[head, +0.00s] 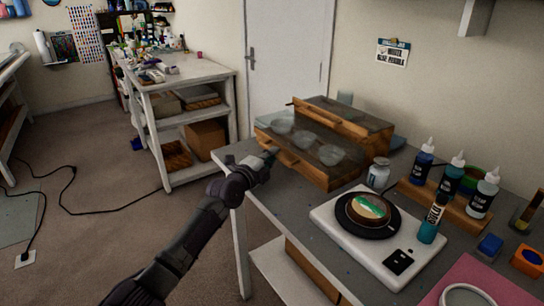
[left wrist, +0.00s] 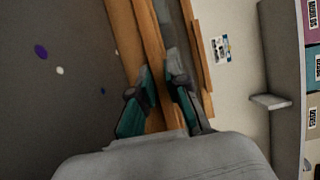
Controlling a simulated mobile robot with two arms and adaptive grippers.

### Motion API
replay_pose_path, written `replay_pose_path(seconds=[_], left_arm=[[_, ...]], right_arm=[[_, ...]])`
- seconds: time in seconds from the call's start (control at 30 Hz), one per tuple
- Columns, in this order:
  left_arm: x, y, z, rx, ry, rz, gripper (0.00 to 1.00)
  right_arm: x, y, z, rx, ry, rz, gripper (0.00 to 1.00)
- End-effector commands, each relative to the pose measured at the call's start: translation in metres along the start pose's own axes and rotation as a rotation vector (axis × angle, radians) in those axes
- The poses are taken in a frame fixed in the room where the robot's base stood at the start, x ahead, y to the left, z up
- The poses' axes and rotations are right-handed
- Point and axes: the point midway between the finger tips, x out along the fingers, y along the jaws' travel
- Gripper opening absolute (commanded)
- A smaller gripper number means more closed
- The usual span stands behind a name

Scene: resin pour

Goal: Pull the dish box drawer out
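The wooden dish box (head: 350,116) stands at the back left of the grey table. Its drawer (head: 322,178) is out toward the front left, with clear round dishes (head: 305,140) showing in it. The drawer has a wooden bar handle (head: 290,160) on its front. My left gripper (head: 268,157) is at the left end of this handle. In the left wrist view the two teal fingers (left wrist: 159,82) lie on either side of a wooden strip, closed in on it. The exact contact is partly hidden. My right gripper is in neither view.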

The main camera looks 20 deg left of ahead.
Motion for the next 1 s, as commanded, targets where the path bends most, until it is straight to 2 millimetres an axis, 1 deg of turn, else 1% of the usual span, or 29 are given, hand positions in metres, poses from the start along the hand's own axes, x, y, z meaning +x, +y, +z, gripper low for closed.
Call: replay_pose_path(seconds=[0.37, 0.47, 0.57, 0.7, 0.8, 0.9, 1.0], left_arm=[[-0.001, 0.001, 0.001, 0.000, 0.000, 0.001, 0.00], [-0.009, 0.001, 0.006, 0.002, -0.003, 0.003, 0.00], [-0.030, 0.001, 0.016, 0.008, -0.006, 0.004, 0.00], [-0.069, 0.002, 0.031, 0.009, -0.005, 0.008, 0.00], [-0.092, 0.002, 0.040, 0.007, -0.004, 0.009, 0.00], [-0.109, 0.002, 0.047, 0.004, -0.003, 0.006, 0.00], [-0.118, 0.001, 0.050, 0.003, -0.001, 0.004, 0.00]], right_arm=[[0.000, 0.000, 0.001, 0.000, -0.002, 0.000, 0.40], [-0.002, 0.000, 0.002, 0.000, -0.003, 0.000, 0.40], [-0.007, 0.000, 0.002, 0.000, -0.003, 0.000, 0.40], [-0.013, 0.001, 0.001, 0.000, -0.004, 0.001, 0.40], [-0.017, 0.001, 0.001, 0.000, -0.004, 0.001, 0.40], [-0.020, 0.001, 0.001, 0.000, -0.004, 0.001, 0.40], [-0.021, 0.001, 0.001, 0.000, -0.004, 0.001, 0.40]])
